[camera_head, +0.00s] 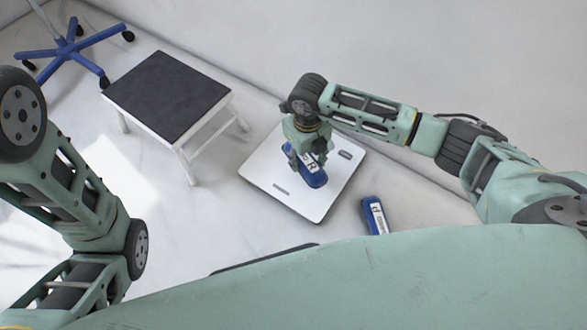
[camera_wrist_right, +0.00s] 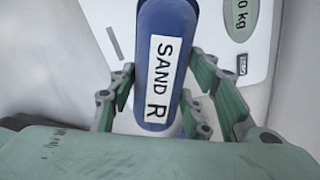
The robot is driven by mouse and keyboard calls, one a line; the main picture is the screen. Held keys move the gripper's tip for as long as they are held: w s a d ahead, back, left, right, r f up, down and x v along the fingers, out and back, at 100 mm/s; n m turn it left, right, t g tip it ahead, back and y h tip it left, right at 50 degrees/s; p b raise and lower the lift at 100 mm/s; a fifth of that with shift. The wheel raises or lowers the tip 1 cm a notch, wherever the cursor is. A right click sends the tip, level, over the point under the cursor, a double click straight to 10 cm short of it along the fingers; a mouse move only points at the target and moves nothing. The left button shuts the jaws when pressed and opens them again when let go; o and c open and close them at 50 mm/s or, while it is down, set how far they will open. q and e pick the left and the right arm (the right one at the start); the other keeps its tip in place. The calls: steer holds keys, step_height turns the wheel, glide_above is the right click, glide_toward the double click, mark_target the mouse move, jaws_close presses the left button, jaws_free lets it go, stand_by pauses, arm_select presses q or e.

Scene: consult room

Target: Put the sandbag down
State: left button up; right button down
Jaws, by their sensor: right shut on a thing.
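A blue sandbag (camera_head: 314,178) with a white label is over the white scale (camera_head: 268,172) on the floor. In the right wrist view the sandbag (camera_wrist_right: 172,20) shows the label "SAND R". My right gripper (camera_head: 304,148) is shut on this sandbag from above, with a finger on each side in the wrist view (camera_wrist_right: 160,88). I cannot tell whether the sandbag touches the scale's top. A second blue sandbag (camera_head: 374,216) lies on the floor right of the scale. My left arm comes in at the left, but its gripper is out of view.
A step stool (camera_head: 166,95) with a dark top stands left of the scale. A blue wheeled stand base (camera_head: 66,48) is at the far left. The wall runs close behind the scale. Pale floor (camera_head: 160,215) is clear in front of the stool.

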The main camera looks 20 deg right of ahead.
steer(key=w+a+f+b, duration=0.1)
steer(key=w+a+f, duration=0.1)
steer(key=shift+w+a+b, duration=0.3)
steer(key=shift+b, duration=0.05)
step_height(320, 180, down, 4)
steer(key=b, duration=0.3)
steer(key=shift+f+b, duration=0.1)
steer(key=shift+b, duration=0.25)
steer(key=c, duration=0.9)
jaws_free()
steer(key=shift+s, duration=0.1)
